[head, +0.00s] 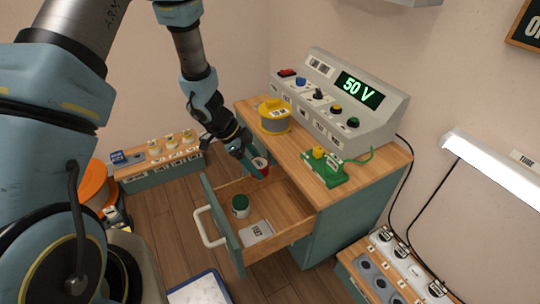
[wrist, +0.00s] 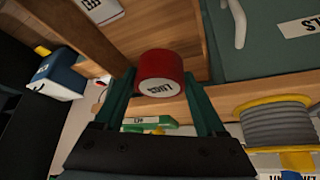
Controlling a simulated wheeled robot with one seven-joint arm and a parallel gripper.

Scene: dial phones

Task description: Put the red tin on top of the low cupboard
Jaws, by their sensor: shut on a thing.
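My gripper (head: 256,162) is shut on the red tin (head: 262,171) and holds it near the back of the open drawer (head: 224,232), in front of the wooden-topped cabinet (head: 395,158). In the wrist view the red tin (wrist: 161,67) sits between both fingers, its white label facing the camera. In the head view the tin is partly hidden by the fingers. One low cupboard (head: 165,178) with a wooden top stands at the back left; another low unit (head: 349,279) is at the lower right. I cannot tell which one the task means.
The drawer holds a green-lidded tin (head: 241,206) and a labelled grey item (head: 256,232). A yellow spool (head: 274,116), a green block (head: 324,172) and a console (head: 340,95) stand on the cabinet. Several small items line the back-left cupboard's top. Bare floor (head: 170,222) lies between.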

